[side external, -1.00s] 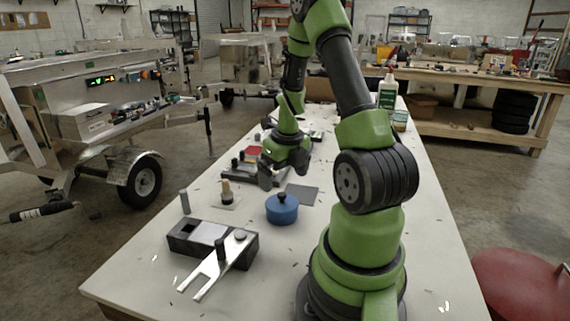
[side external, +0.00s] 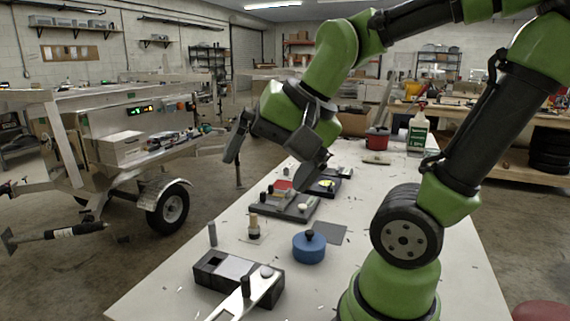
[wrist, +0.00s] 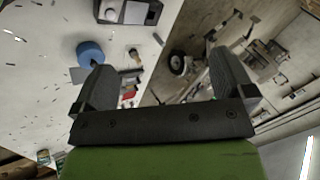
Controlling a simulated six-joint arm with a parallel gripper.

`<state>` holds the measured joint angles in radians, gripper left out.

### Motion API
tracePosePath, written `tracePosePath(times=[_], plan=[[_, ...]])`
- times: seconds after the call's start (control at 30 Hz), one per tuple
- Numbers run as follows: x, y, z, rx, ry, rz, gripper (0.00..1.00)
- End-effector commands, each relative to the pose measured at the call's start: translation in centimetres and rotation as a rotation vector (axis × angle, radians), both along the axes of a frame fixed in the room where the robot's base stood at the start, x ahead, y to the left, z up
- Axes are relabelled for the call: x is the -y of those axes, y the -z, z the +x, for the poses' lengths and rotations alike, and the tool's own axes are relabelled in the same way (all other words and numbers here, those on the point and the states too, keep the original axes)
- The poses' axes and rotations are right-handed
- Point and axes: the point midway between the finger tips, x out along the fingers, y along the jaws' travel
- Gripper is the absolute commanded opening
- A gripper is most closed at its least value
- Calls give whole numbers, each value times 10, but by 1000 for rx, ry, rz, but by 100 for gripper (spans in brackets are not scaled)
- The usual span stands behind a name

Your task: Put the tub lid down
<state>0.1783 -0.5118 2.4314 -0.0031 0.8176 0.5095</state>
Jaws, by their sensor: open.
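A round blue tub lid (side external: 309,249) with a dark knob on top sits on the white table, touching or just beside a flat grey square (side external: 329,233). I cannot tell whether a separate tub is under it. It also shows in the wrist view (wrist: 90,52), near the left finger. My gripper (side external: 272,176) is open and empty, raised above the table behind and left of the blue lid. Its two fingers are spread wide in the wrist view (wrist: 162,68), with nothing between them.
A dark block with a forked metal piece (side external: 240,282) lies at the front. A grey cylinder (side external: 212,234), a small wooden-topped peg (side external: 254,228) and a dark tray (side external: 284,207) stand nearby. A red pot (side external: 377,139) and a bottle (side external: 418,130) are farther back.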

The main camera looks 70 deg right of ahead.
Motion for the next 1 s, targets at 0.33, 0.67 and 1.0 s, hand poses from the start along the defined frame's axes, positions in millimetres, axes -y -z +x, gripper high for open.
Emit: tracePosePath(times=[0.33,0.67,1.0], plan=[[-37,-13,-36,152,-585,-248,70],[-37,-13,-35,152,-589,-252,53],[2,-4,2,-2,-582,-343,53]])
